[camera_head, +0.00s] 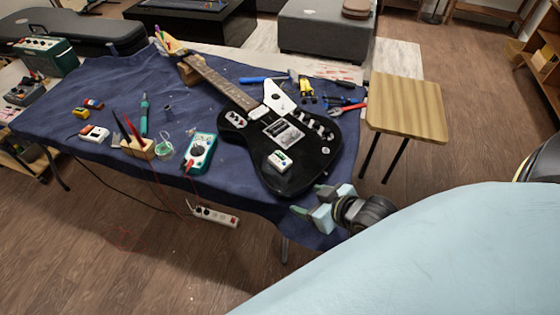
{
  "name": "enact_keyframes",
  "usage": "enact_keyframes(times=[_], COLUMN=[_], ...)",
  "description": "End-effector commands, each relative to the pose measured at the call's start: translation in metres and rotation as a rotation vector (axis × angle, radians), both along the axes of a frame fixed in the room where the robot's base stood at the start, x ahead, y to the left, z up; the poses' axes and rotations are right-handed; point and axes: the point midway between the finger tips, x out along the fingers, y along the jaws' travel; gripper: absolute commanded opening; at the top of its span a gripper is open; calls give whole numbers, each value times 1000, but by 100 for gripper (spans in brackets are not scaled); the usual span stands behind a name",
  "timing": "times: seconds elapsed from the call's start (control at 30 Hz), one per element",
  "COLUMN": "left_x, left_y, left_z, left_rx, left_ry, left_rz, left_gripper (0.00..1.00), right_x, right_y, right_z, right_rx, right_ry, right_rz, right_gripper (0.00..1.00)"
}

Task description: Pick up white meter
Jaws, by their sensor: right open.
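A small white meter (280,161) with a greenish display lies on the lower body of the black electric guitar (300,175). The guitar lies on the dark blue cloth of the table (120,85), its neck pointing up and left. My right gripper (313,200) is open and empty at the table's front right edge, below and to the right of the meter and apart from it. A teal multimeter (200,153) with a white face lies left of the guitar. Another small white device (94,133) lies farther left. My left gripper is not in view.
A wooden block (137,148) holding red and black probes stands left of the multimeter, beside a solder spool (163,150). Several hand tools (305,88) lie behind the guitar. A wooden stool (407,107) stands right of the table. A power strip (216,216) lies on the floor.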

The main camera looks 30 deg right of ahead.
Motion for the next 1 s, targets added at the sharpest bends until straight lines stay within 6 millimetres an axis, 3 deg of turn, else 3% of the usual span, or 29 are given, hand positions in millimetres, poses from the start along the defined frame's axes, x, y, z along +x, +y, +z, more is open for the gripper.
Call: enact_keyframes(times=[0.4, 0.8, 1.0], left_x=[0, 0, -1], left_y=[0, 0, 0], left_z=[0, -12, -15], left_rx=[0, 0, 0], left_ry=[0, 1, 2], left_rz=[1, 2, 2], left_gripper=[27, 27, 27], right_x=[27, 83, 99], right_y=[-39, -28, -24], right_z=[21, -1, -7], right_rx=[80, 85, 84], right_ry=[-258, -269, -266], right_rz=[23, 23, 23], right_gripper=[65, 65, 65])
